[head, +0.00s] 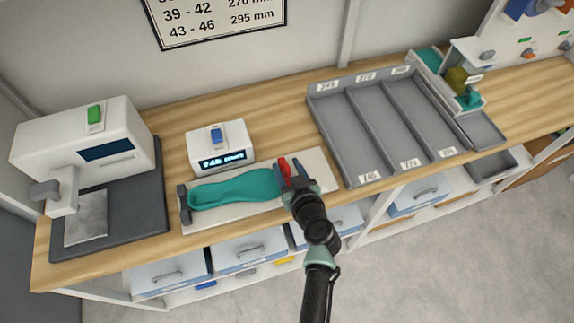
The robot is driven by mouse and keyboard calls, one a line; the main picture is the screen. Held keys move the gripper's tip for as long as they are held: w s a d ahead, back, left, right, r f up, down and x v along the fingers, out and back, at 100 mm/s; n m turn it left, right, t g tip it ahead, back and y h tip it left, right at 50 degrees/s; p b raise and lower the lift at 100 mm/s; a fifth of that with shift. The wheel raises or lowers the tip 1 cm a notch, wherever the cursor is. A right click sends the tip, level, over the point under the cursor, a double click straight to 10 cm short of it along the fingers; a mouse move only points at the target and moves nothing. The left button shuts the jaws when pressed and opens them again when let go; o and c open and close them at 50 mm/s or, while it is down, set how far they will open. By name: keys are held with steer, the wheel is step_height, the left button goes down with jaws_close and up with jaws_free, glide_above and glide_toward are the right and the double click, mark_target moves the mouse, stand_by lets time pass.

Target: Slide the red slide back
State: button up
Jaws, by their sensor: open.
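The red slide (284,166) is a small upright piece at the right part of a pale measuring board (215,221). A teal insole (235,189) lies flat on the board, its right end close to the red slide. A dark grey stop (184,204) stands at the board's left end. My gripper (293,172) is open at the red slide, its dark fingers pointing away from me over the board. The fingers partly cover the slide's lower part. I cannot tell whether they touch it.
A white display box (220,145) with a blue switch stands behind the board. A white machine (83,140) with a green switch is at left. A grey sorting tray (318,118) with labelled compartments is at right. Drawers (249,251) sit below the wooden bench (270,104).

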steer(key=shift+w+a+f, duration=0.1)
steer(key=shift+w, duration=0.05)
jaws_close()
stand_by(1.4)
